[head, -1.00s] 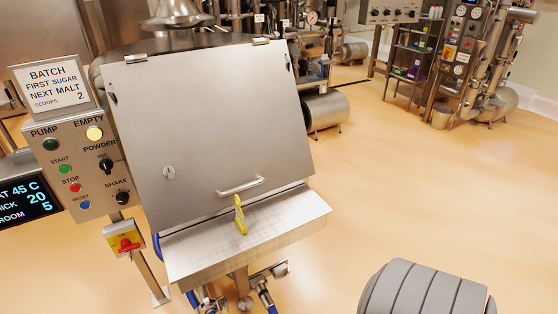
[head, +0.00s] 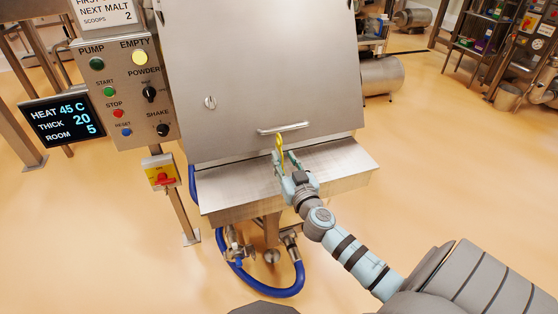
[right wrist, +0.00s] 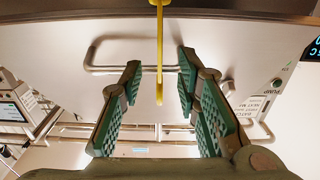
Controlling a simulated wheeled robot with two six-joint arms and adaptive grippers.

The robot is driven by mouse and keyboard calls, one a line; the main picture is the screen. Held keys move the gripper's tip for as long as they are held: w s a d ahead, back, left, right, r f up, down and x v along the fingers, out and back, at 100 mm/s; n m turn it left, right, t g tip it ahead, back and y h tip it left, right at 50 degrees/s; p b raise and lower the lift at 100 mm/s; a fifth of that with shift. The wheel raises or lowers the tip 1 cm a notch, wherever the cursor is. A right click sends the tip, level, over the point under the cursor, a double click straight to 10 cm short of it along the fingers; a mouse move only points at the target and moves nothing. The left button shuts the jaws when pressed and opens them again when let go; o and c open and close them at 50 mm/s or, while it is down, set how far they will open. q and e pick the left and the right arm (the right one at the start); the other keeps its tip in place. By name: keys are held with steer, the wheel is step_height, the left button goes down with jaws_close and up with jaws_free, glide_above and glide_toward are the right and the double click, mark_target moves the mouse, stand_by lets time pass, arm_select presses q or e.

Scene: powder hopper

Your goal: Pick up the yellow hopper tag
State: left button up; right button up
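The yellow hopper tag (head: 279,146) stands upright, seen nearly edge-on, below the door handle (head: 284,127) of the steel hopper. In the right wrist view the tag (right wrist: 159,58) is a thin yellow strip between the two green-padded fingers. My right gripper (head: 284,166) is open at the tag, its fingers on either side. In the right wrist view a gap shows between the tag and each finger of the right gripper (right wrist: 158,75). The lower part of the tag is partly hidden by the gripper in the head view. My left gripper is not in view.
The steel shelf (head: 235,186) juts out below the hopper door (head: 250,75). A control panel (head: 125,90) with buttons and knobs stands at left, with a display (head: 62,118) beside it. Blue hoses (head: 268,292) hang underneath.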

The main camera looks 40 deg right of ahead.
mark_target(279, 149)
steer(key=x, duration=0.4)
steer(key=shift+w+d+r, duration=0.1)
steer(key=shift+w, duration=0.1)
steer(key=shift+w+d, duration=0.1)
steer(key=shift+w, duration=0.2)
steer(key=shift+s, duration=0.1)
jaws_close()
step_height(279, 149, up, 9)
steer(key=p, duration=0.6)
steer(key=shift+r+p, duration=0.1)
steer(key=shift+p, duration=0.25)
step_height(279, 149, up, 11)
steer(key=p, duration=0.4)
